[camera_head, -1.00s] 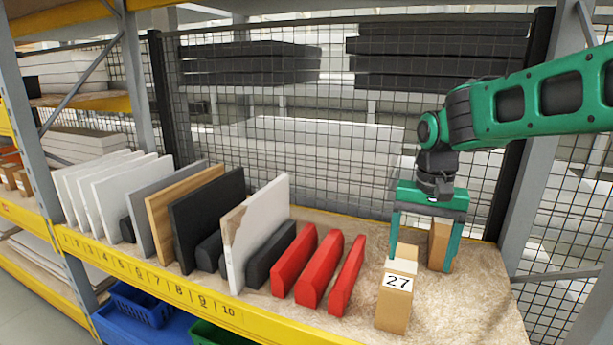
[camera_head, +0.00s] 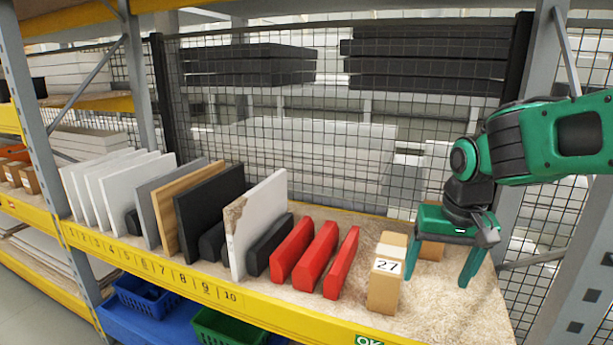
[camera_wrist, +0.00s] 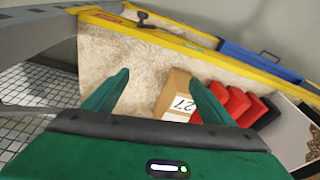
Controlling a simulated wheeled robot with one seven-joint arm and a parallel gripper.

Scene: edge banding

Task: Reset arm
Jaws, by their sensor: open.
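My green gripper (camera_head: 440,272) is open and empty at the right end of the shelf, with its fingers pointing down. A cardboard block labelled 27 (camera_head: 386,290) stands upright on the shelf, to the left of the gripper. A second cardboard block (camera_head: 431,250) stands behind, partly hidden by the gripper. In the wrist view both fingers of my gripper (camera_wrist: 163,85) are spread apart. There the block labelled 27 (camera_wrist: 176,88) shows near the right finger, and bare board lies between the fingers.
Red wedges (camera_head: 317,254) stand left of the block. Further left are upright panels, including a white one with a damaged edge (camera_head: 262,215), a black one (camera_head: 215,195) and several white ones. A mesh fence (camera_head: 330,185) closes the back, and a grey post (camera_head: 580,235) stands at right.

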